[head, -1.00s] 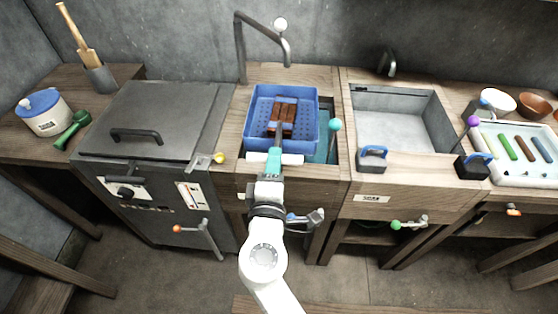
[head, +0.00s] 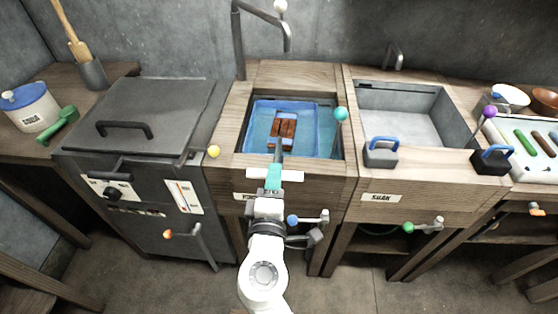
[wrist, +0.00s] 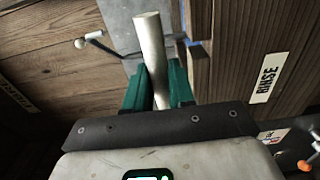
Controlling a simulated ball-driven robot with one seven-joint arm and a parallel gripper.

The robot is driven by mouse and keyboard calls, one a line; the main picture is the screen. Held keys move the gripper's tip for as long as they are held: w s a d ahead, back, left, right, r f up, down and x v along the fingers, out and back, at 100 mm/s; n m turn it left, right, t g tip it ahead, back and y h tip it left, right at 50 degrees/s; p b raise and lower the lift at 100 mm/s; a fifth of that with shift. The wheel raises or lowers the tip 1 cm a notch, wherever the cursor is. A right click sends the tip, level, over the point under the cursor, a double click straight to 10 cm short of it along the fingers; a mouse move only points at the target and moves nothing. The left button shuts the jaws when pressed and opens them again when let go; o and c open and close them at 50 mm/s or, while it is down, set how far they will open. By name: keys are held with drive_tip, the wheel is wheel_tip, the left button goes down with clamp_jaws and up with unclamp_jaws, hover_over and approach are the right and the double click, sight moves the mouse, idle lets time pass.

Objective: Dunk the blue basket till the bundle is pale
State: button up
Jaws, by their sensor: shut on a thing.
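The blue basket (head: 312,125) sits low inside the water-filled middle sink (head: 332,140), and its rim looks close to the water level. The bundle (head: 285,128) inside it is dark reddish brown, in strips; I cannot tell how deep it lies under the water. My gripper (head: 276,165) is over the sink's front edge and shut on this handle.
A dry-looking grey sink (head: 405,120), labelled SOAK, is to the right, with a blue-handled block (head: 380,150) on its front edge. A lidded grey machine (head: 140,125) stands left. A tall tap (head: 240,45) rises behind. A RINSE label (wrist: 268,78) shows in the wrist view.

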wheel_tip(320, 180, down, 7)
drive_tip(key=b, duration=0.6)
drive_tip(key=shift+o, duration=0.2)
drive_tip(key=shift+d+f, duration=0.1)
drive_tip(key=shift+f, duration=0.1)
drive_tip(key=shift+o, duration=0.4)
drive_tip(key=shift+f, duration=0.1)
wheel_tip(320, 180, up, 16)
drive_tip(key=p, duration=1.2)
drive_tip(key=shift+c, duration=0.6)
